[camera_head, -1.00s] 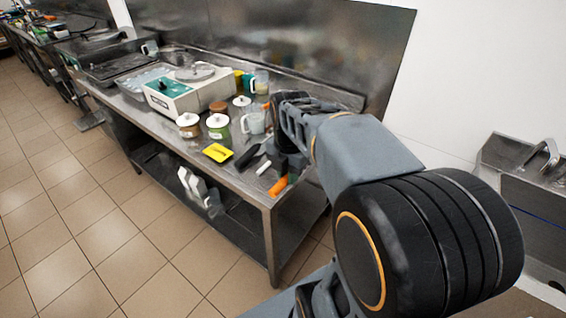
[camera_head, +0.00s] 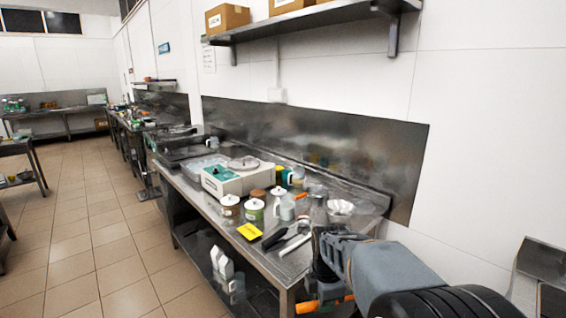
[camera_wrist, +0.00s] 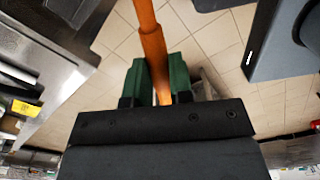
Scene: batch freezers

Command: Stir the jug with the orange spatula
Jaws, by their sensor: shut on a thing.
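An orange rod-like handle, taken as the orange spatula's (camera_wrist: 153,50), runs between the green fingers of my gripper (camera_wrist: 161,82) in the wrist view. My gripper is shut on it. The spatula's far end is out of that view. In the head view, an orange piece (camera_head: 307,306) shows low beside my arm, at the front right table corner. A pale translucent jug (camera_head: 286,208) stands on the steel table, behind and left of my arm and apart from my gripper. Its inside cannot be made out.
The steel table (camera_head: 222,222) holds lidded jars (camera_head: 254,209), a white batch freezer (camera_head: 238,178), a yellow item (camera_head: 249,231), dark and metal utensils (camera_head: 276,238) and a pale bowl (camera_head: 340,208). Another orange item (camera_head: 312,191) lies near the jug. Floor (camera_head: 110,245) left of the table is clear.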

